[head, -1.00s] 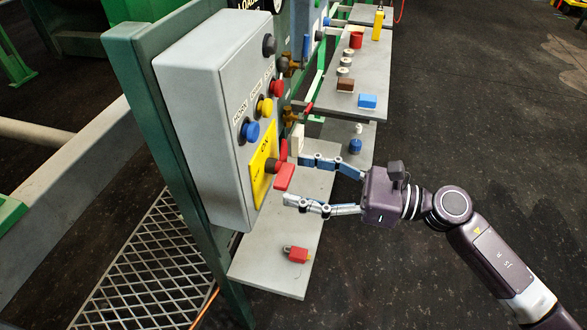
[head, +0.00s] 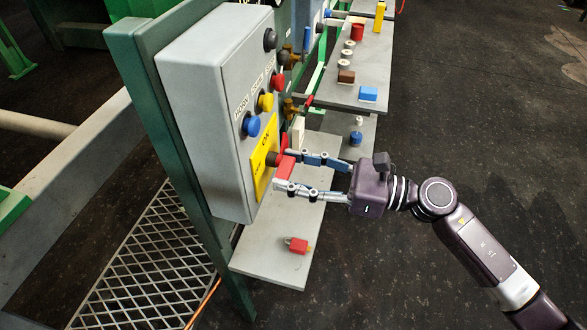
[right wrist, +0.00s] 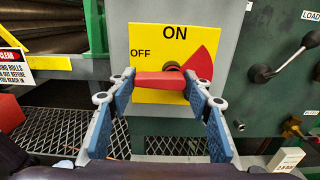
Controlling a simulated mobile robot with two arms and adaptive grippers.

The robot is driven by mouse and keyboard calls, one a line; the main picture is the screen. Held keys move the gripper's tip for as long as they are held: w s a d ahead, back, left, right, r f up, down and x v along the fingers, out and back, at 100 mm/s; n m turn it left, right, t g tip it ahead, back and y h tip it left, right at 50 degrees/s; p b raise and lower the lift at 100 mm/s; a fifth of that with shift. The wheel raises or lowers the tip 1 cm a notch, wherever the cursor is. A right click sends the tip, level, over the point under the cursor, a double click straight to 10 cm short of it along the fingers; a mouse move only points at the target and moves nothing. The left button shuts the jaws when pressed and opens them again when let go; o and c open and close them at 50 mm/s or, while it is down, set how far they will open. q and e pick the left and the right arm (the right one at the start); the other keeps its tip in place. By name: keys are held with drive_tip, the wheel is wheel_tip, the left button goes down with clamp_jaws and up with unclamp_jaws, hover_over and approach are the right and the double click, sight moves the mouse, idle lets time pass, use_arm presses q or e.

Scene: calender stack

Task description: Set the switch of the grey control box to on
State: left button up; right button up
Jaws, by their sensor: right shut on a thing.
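The grey control box (head: 200,110) is fixed to a green post, with a yellow plate (head: 259,178) low on its face. In the right wrist view the plate (right wrist: 145,35) reads ON at the top and OFF at the left. The red switch handle (right wrist: 160,79) lies level with its narrow end to the left, below OFF; its wide red part (right wrist: 203,62) is at the right. My right gripper (head: 281,172) is shut on the handle, one finger at each end, as the right wrist view (right wrist: 160,88) also shows. My left gripper is not in view.
Blue (head: 251,125), yellow (head: 266,102) and red (head: 278,82) buttons sit above the plate. A grey shelf (head: 265,262) below holds a red padlock (head: 298,245). Another shelf with several small items is behind. The floor to the right is clear.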

drive_tip(key=m+p, duration=0.1)
drive_tip(key=m, duration=0.1)
drive_tip(key=r+m, duration=0.1)
drive_tip(key=m, duration=0.1)
drive_tip(key=shift+w+m+p, duration=0.1)
drive_tip(key=shift+m+p, duration=0.2)
drive_tip(key=shift+p, duration=0.1)
drive_tip(key=m, duration=0.1)
drive_tip(key=m+p, duration=0.1)
drive_tip(key=m, duration=0.1)
drive_tip(key=shift+w+r+m+p, duration=0.1)
drive_tip(key=shift+r+m+p, duration=0.2)
drive_tip(key=shift+p, duration=0.1)
drive_tip(key=m, duration=0.1)
drive_tip(key=m+p, duration=0.1)
drive_tip(key=m, duration=0.1)
drive_tip(key=m+p, duration=0.1)
drive_tip(key=shift+w+d+r+m, duration=0.15)
drive_tip(key=shift+w+m, duration=0.15)
drive_tip(key=m, duration=0.1)
drive_tip(key=m+p, duration=0.2)
drive_tip(key=shift+w+d+m, duration=0.1)
drive_tip(key=shift+w+m, duration=0.15)
drive_tip(key=shift+m, duration=0.15)
drive_tip(key=shift+w+m+p, duration=0.1)
drive_tip(key=shift+m+p, duration=0.45)
drive_tip(key=shift+m, duration=0.15)
drive_tip(key=o, duration=1.2)
drive_tip(key=shift+c, duration=0.2)
